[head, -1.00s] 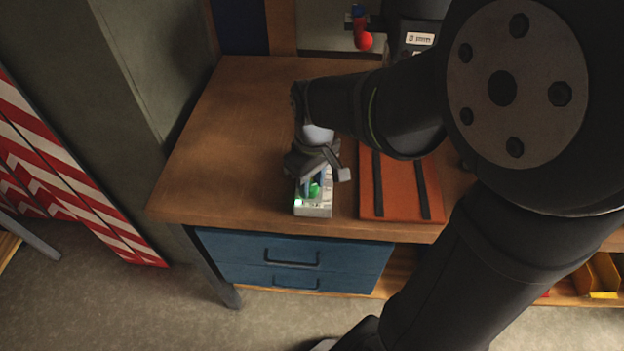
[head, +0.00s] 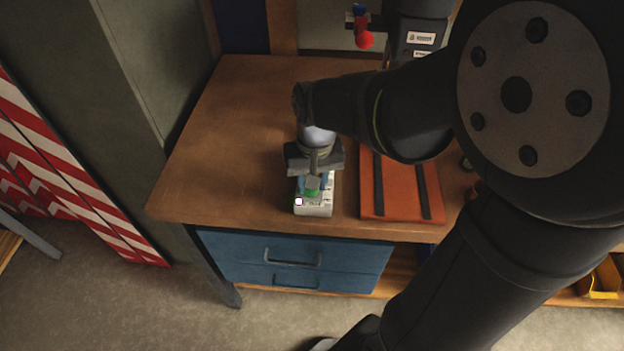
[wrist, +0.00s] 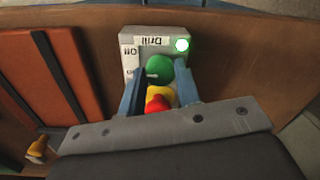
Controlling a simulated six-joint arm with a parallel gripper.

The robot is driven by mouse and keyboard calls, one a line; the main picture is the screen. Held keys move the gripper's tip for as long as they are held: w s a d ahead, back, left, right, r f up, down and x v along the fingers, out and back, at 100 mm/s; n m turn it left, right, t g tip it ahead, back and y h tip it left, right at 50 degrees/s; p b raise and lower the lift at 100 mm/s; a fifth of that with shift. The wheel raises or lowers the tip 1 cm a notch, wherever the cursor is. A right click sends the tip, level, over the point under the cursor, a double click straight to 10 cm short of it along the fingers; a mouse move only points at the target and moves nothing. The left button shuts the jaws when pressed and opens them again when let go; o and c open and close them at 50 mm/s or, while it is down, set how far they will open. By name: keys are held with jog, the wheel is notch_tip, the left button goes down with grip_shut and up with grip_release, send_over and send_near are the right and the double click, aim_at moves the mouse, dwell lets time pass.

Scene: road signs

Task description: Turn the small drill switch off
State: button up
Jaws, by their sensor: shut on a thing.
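The small drill switch is a pale grey box (head: 318,210) near the front edge of the wooden bench; its top also shows in the wrist view (wrist: 131,62). It carries a "Drill" label and an "Off" label. The fingers hide some of the box face.
An orange-red board (head: 399,193) with two dark strips lies on the bench right of the box. Blue drawers (head: 292,262) are below the bench edge. A grey cabinet stands at left. The bench left of the box is clear.

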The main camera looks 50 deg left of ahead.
jog(key=m, duration=0.5)
dwell(0.8)
jog(key=o, duration=1)
jog(key=shift+c, duration=0.2)
notch_tip(320, 180, up, 17)
jog(key=shift+w+d+r, duration=0.2)
jog(key=shift+d, duration=0.15)
jog(key=f, duration=1.7)
jog(key=shift+s+a+f, duration=0.25)
jog(key=shift+a, duration=0.1)
